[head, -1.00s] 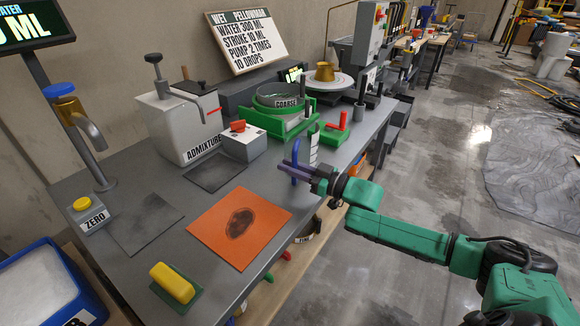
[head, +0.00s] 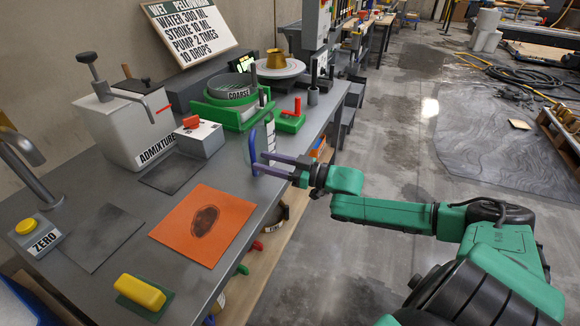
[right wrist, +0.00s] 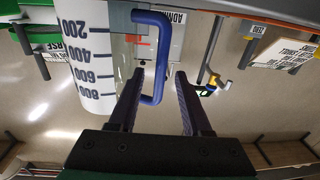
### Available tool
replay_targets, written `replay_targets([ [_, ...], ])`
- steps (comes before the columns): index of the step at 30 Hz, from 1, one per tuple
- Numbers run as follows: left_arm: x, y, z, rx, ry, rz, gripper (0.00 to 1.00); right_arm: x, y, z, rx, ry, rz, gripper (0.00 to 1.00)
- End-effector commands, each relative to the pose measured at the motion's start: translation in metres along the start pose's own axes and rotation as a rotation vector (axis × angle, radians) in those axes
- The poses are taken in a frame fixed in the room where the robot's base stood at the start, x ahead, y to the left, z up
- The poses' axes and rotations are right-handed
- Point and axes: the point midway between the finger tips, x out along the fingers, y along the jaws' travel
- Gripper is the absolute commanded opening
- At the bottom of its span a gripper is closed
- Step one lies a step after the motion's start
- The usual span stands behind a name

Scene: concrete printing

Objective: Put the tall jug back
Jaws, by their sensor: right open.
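The tall jug (head: 270,134) is clear with a white scale strip and a blue handle (head: 252,146). It appears upright at the right edge of the grey bench. In the right wrist view the jug (right wrist: 90,50) appears upside down with its 200 to 800 marks. My right gripper (head: 262,162) is open, its fingertips at the handle. In the wrist view the handle's long bar (right wrist: 161,60) lies between the two fingers with room on both sides. Whether a finger touches it I cannot tell. My left gripper is not in view.
A green stand with the COARSE sieve (head: 230,92) and a small green device with a red lever (head: 290,116) stand close behind the jug. An orange mat (head: 180,222), a yellow-handled block (head: 140,291) and the admixture dispenser (head: 125,128) are on the bench.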

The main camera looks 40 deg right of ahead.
Motion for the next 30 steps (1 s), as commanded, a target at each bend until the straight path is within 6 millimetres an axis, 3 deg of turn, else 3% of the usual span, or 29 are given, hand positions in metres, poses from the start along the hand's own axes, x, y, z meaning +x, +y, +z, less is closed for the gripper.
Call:
replay_targets([
  [12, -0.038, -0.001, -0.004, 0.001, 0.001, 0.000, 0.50, -0.061, 0.000, -0.003, 0.002, -0.004, 0.001, 0.49],
  [23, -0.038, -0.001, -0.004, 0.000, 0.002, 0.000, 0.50, -0.069, 0.004, 0.004, -0.003, -0.008, 0.014, 0.49],
  [26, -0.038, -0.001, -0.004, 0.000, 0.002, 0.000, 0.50, -0.089, 0.030, 0.037, -0.031, -0.074, 0.116, 0.49],
  [29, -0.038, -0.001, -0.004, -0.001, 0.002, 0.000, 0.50, -0.138, 0.067, 0.118, -0.058, -0.247, 0.307, 0.49],
  [30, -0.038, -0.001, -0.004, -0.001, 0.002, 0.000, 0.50, -0.164, 0.074, 0.160, -0.055, -0.344, 0.384, 0.49],
])
